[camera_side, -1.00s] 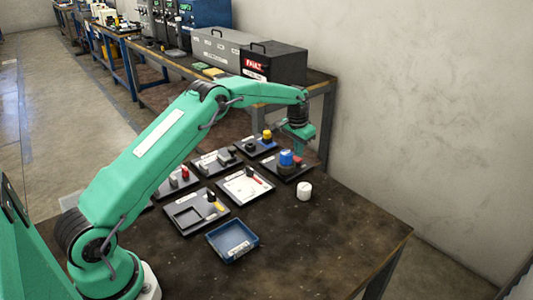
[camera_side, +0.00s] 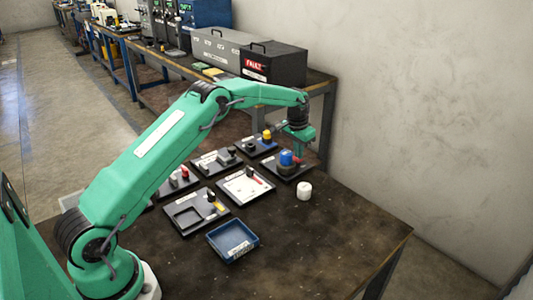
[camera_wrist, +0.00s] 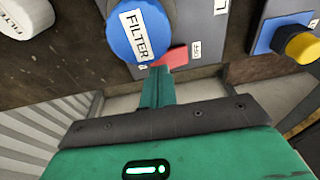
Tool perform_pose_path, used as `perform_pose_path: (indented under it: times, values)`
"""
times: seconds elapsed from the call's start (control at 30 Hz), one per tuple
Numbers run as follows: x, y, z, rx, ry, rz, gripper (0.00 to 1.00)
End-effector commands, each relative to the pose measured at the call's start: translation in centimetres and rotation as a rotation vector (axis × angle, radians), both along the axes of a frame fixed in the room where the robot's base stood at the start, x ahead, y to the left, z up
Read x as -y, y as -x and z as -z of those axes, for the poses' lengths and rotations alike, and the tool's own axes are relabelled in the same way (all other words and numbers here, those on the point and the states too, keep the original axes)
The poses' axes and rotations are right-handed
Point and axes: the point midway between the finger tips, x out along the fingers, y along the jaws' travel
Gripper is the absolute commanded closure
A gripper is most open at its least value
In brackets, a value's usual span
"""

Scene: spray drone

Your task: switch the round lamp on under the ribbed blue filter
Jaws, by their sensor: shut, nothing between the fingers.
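The blue filter (camera_side: 286,157) is a round cap on a dark round base (camera_side: 285,169), on a black panel (camera_side: 301,172) at the table's far right. In the wrist view the filter (camera_wrist: 141,32) carries a FILTER label and fills the top middle. It covers whatever lamp is beneath, so I cannot see whether it is lit. A red lever or tab (camera_wrist: 174,56) sits just right of the filter. My gripper (camera_wrist: 158,72) is shut and empty, its tips close beside the red part and the filter's near edge. Contact is unclear. In the side view my gripper (camera_side: 304,145) is above the panel's right side.
A white cylinder (camera_side: 304,190) stands right of the panel. A yellow knob (camera_side: 267,135) is on the panel behind. Other panels with switches lie to the left, and a blue tray (camera_side: 233,240) is nearer. The table's right front is clear.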

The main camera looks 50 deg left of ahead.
Motion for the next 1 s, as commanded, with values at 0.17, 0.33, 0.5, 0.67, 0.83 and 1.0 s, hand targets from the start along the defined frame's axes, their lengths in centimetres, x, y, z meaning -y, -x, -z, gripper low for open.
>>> perform_pose_path:
  times: [0.17, 0.33, 0.5, 0.67, 0.83, 1.0]
  values:
    - [0.0, 0.0, 0.2, 0.0, 0.0, 0.0, 1.0]
    - [0.0, 0.0, 0.4, 0.0, 0.0, 0.0, 1.0]
    - [0.0, 0.0, 0.6, 0.0, 0.0, 0.0, 1.0]
    - [0.0, 0.0, 0.7, 0.0, 0.0, 0.0, 1.0]
    - [0.0, 0.0, 1.0, 0.0, 0.0, 0.0, 1.0]
    - [0.0, 0.0, 1.1, -0.001, 0.0, 0.0, 1.0]
